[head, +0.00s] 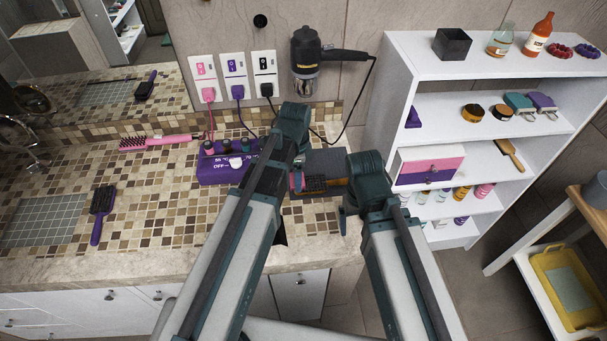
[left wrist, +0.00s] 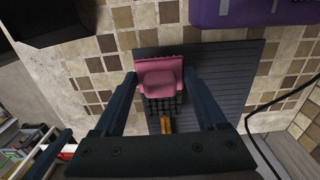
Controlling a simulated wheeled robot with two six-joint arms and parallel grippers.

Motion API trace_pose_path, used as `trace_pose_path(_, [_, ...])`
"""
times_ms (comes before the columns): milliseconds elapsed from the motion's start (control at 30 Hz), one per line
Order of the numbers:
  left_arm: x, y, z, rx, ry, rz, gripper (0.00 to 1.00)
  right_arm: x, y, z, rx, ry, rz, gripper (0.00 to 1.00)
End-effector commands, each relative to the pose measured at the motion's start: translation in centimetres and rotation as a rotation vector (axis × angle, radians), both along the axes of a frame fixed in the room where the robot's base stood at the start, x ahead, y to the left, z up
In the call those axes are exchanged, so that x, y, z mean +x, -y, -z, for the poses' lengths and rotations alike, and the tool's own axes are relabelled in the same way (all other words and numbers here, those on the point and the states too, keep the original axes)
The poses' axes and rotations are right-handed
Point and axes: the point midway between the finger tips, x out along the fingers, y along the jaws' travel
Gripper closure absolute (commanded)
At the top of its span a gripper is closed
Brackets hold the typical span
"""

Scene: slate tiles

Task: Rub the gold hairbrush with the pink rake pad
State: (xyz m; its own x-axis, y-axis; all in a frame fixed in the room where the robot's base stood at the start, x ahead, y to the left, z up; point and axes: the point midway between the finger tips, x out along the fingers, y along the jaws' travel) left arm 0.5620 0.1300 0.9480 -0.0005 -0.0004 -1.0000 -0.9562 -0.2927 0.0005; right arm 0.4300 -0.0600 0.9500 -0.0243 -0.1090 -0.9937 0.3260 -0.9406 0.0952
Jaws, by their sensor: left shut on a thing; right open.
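The pink rake pad (left wrist: 160,66) has a pink back and rows of dark teeth. In the left wrist view it sits between the fingers of my left gripper (left wrist: 160,82), which is shut on it. A gold piece (left wrist: 166,125), seemingly part of the gold hairbrush, shows just below the teeth; the rest is hidden, and I cannot tell whether they touch. Both are over a dark grey ribbed mat (left wrist: 235,75), also in the head view (head: 325,160). My left fingertips are mostly hidden there by my arm. My right gripper (head: 347,207) is open and empty, right of the mat.
A purple switch box (head: 215,172) stands left of the mat, with cords to wall outlets. A pink brush (head: 160,141) and a purple-handled brush (head: 102,210) lie on the tiled counter. A hairdryer (head: 308,55) hangs on the wall. A white shelf unit (head: 390,75) stands at right.

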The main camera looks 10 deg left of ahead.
Motion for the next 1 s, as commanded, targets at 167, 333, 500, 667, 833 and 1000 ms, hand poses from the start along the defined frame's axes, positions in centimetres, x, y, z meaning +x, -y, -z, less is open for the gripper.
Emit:
trace_pose_path(167, [0.0, 0.0, 0.0, 0.000, 0.000, 0.001, 0.70, 0.0, 0.0, 0.0, 0.000, 0.000, 0.000, 0.07])
trace_pose_path(333, [0.0, 0.0, -0.3, 0.000, 0.000, 0.000, 0.70, 0.0, 0.0, -0.3, 0.000, 0.000, 0.000, 0.07])
trace_pose_path(500, [0.0, 0.0, -1.7, 0.000, 0.000, 0.000, 0.70, 0.0, 0.0, -1.7, 0.000, 0.000, 0.000, 0.07])
trace_pose_path(667, [0.0, 0.0, -3.3, 0.000, 0.000, 0.000, 0.70, 0.0, 0.0, -3.3, 0.000, 0.000, 0.000, 0.07])
trace_pose_path(833, [0.0, 0.0, -4.9, 0.000, 0.000, 0.000, 0.70, 0.0, 0.0, -4.9, 0.000, 0.000, 0.000, 0.07])
trace_pose_path(1000, [0.0, 0.0, -6.1, 0.000, 0.000, 0.000, 0.70, 0.0, 0.0, -6.1, 0.000, 0.000, 0.000, 0.07])
